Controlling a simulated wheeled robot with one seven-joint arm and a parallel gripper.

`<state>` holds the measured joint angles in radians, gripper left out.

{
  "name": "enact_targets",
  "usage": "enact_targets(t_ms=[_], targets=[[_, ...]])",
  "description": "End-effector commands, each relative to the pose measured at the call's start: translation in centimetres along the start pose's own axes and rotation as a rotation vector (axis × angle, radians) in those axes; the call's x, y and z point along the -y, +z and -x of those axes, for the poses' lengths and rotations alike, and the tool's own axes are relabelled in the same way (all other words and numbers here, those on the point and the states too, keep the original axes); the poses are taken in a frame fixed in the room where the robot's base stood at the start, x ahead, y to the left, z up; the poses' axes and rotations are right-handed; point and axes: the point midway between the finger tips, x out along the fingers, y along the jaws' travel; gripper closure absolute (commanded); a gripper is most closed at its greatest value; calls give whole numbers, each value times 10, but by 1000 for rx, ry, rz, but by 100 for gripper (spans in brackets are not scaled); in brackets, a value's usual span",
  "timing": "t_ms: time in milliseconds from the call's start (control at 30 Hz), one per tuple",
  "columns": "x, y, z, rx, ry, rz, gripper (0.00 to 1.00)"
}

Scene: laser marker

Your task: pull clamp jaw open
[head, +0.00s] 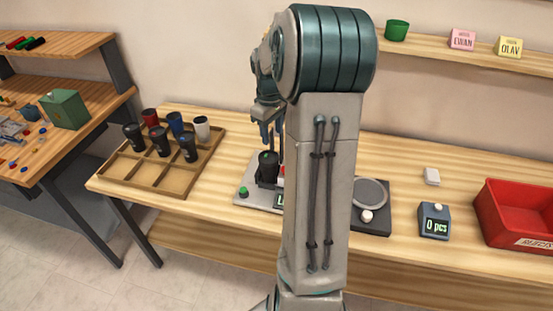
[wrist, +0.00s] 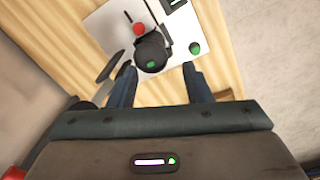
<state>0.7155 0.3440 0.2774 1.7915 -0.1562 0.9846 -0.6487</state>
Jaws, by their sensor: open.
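The laser marker (head: 245,200) is a pale plate with a green button (head: 243,191) and a lit display partly hidden by my arm. A black upright piece with a green dot (head: 268,168) stands on it at the clamp; it shows in the wrist view (wrist: 150,53) beside a red part (wrist: 139,29). I cannot clearly tell the clamp jaw apart from this dark piece. My gripper (head: 270,134) points down above it. In the wrist view my open, empty fingers (wrist: 160,86) lie on either side, with the black piece just beyond the gap.
A wooden tray (head: 152,186) with several tumblers stands at the left. Right of my arm are a dark scale (head: 371,219), a counter reading 0 pcs (head: 434,222) and a red bin (head: 505,225). A shelf (head: 430,48) runs along the wall. The bench front is mostly clear.

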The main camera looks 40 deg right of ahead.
Motion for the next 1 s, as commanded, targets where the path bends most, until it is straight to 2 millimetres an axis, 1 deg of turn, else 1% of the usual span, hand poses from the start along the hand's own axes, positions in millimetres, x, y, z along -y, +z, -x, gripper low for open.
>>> enact_targets(t_ms=[33,100,200,300,467,567,800,1000], targets=[[-16,2,-13,4,-18,2,55],[-31,3,-24,4,-32,13,55],[-45,5,-35,3,-47,25,55],[-51,7,-42,3,-54,29,55],[-52,7,-57,5,-57,32,55],[-50,8,-75,6,-60,33,55],[-46,8,-127,5,-60,31,55],[-45,8,-160,3,-57,30,55]])
